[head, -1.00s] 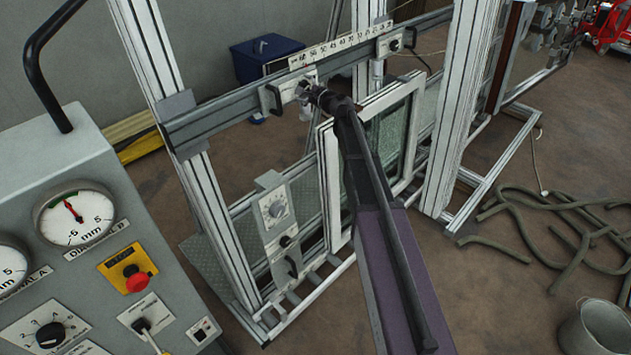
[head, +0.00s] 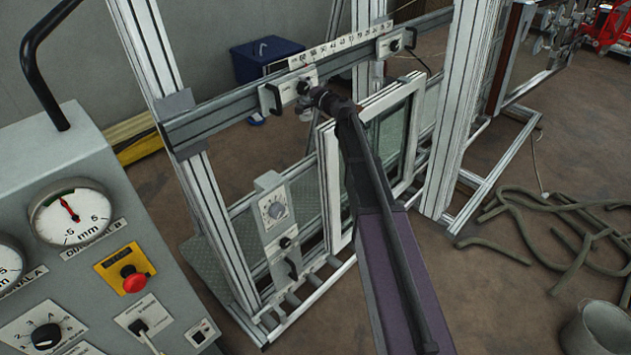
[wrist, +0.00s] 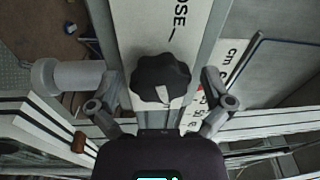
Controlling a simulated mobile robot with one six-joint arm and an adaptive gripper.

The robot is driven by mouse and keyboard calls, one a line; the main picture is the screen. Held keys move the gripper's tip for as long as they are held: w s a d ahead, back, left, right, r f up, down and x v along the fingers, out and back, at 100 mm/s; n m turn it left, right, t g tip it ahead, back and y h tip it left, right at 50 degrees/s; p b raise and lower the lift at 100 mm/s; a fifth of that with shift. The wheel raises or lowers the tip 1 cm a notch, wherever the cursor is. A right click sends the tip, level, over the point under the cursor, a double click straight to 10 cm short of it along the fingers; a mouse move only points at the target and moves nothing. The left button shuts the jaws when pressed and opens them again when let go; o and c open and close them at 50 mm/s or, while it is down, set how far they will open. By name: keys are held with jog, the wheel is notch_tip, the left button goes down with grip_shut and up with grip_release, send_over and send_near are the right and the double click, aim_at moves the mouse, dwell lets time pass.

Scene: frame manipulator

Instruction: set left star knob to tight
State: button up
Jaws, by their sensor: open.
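The left star knob (head: 303,87) is black and lobed, on a pale plate of the left carriage on the grey rail. In the wrist view the knob (wrist: 160,78) lies between my open fingers, with a gap on each side. Its pale mark points down in that picture, away from a tick beside partly visible lettering ending "OSE" (wrist: 180,12). Any label for tight is not visible. My gripper (head: 319,95) is open and empty, just right of the knob in the head view.
A carriage handle (head: 269,99) stands left of the knob; in the wrist view a grey cylindrical part is at left. A scale (head: 335,48) runs along the rail. A second carriage with a knob (head: 394,45) is farther right. A framed window panel (head: 400,130) stands below.

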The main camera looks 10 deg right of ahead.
jog(key=n+y, duration=0.1)
jog(key=n, duration=0.7)
jog(key=shift+f+b, duration=0.1)
jog(key=shift+b, duration=0.25)
jog(key=n, duration=0.3)
jog(key=n+g, duration=0.1)
jog(key=n, duration=0.3)
jog(key=shift+d+y, duration=0.2)
jog(key=shift+y, duration=0.2)
jog(key=v, duration=1.3)
jog(key=s+a+f+g+h+b, duration=0.1)
jog(key=s+a+f+g, duration=0.3)
jog(key=s+f, duration=0.4)
jog(key=s+a+f+g+h+b, duration=0.2)
jog(key=s+a+f+g, duration=0.3)
jog(key=s+f, duration=0.3)
jog(key=shift+f, duration=0.2)
